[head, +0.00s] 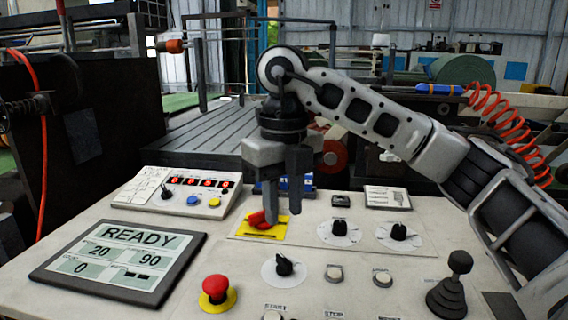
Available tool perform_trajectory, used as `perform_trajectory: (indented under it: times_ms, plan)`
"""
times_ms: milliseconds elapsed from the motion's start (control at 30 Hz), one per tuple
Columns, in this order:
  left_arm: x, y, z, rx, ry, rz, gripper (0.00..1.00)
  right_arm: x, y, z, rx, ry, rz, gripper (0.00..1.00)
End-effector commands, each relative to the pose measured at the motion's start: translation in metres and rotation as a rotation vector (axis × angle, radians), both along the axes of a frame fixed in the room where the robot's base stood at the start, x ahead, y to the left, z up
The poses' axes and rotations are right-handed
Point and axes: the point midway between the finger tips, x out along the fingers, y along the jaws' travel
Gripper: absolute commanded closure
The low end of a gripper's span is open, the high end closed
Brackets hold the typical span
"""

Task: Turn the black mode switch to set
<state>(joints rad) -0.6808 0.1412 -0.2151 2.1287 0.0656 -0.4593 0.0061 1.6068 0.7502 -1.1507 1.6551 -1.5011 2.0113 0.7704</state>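My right gripper (284,212) points down over the middle of the console, its two dark fingers apart with a gap between them. One fingertip overlaps the red rotary handle (258,219) on a yellow plate (262,234); I cannot tell if they touch. Three black knobs on round white dials show: one in front (284,266), one right of the yellow plate (339,228) and one farther right (398,231). A small black lever (166,191) is on the box at the left. The labels are too small to tell which is the mode switch. My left gripper is out of view.
A display (120,260) reading READY lies at the left of the console. A red mushroom button (216,287) stands at the front, a black joystick (452,285) at the front right. Pale push buttons (334,273) lie between them. Machinery stands behind the console.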

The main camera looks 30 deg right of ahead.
Motion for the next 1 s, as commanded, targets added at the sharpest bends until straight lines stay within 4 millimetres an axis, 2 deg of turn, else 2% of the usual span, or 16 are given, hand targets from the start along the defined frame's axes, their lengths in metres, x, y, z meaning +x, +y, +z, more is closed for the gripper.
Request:
perform_trajectory:
  times_ms: [33,100,300,467,1000]
  plan:
    - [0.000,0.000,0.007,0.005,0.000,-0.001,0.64,0.000,0.000,0.019,-0.001,-0.007,-0.002,0.69]
    - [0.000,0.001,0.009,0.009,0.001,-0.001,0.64,0.000,0.000,0.033,-0.001,-0.005,-0.002,0.69]
    - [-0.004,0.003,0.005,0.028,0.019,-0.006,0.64,0.000,0.000,0.059,-0.001,-0.002,0.000,0.69]
    - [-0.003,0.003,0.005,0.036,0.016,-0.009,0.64,0.000,0.000,0.066,0.000,0.000,0.000,0.69]
    - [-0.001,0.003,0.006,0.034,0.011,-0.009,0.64,0.000,0.000,0.066,0.000,0.000,0.000,0.69]
